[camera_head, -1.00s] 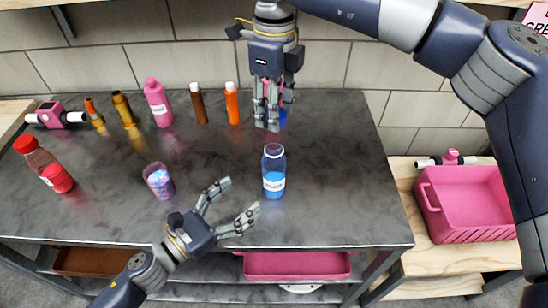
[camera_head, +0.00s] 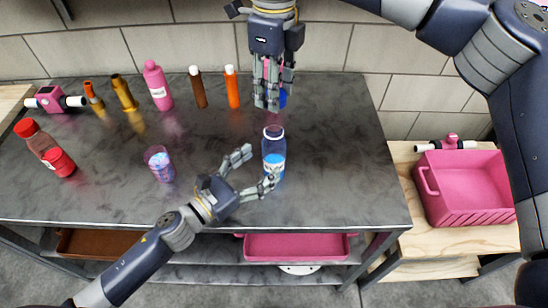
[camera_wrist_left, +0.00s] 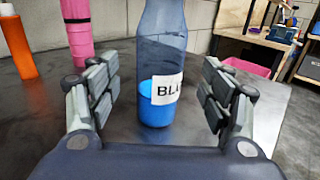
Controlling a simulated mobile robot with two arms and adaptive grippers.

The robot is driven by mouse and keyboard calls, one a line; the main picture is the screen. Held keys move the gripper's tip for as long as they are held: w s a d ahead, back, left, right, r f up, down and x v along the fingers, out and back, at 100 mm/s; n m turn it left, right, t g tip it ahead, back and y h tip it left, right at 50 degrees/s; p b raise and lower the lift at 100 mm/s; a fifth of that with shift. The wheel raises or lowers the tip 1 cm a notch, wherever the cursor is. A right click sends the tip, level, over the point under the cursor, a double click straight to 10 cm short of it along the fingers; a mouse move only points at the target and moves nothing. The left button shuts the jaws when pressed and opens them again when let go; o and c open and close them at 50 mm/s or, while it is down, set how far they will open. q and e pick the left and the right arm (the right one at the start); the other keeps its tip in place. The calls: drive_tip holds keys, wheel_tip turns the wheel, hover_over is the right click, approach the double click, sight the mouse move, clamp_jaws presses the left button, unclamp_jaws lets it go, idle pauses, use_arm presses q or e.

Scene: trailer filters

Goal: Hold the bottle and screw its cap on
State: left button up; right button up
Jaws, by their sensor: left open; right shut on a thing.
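The clear, blue-tinted bottle (camera_head: 273,150) with blue liquid and a white label stands upright on the dark table, its neck uncapped. My left gripper (camera_head: 262,172) is open and close to it. In the left wrist view the bottle (camera_wrist_left: 162,60) stands between the spread fingers, with gaps on both sides. My right gripper (camera_head: 268,104) is above and behind the bottle, fingers pointing down. It is shut on a small blue thing (camera_head: 283,99), seemingly the cap, mostly hidden by the fingers.
A cup (camera_head: 159,165) and a red bottle (camera_head: 45,148) stand at the left. Several bottles, including a pink one (camera_head: 157,86) and an orange one (camera_head: 232,87), line the back. A pink crate (camera_head: 428,190) is on the right bench. The table's right part is clear.

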use_arm(q)
drive_tip(key=x, duration=0.5)
drive_tip(key=shift+w+d, duration=0.3)
drive_tip(key=c, duration=1.6)
drive_tip(key=shift+c, duration=0.2)
use_arm(e)
hover_over(274, 125)
drive_tip(key=shift+f, duration=2.5)
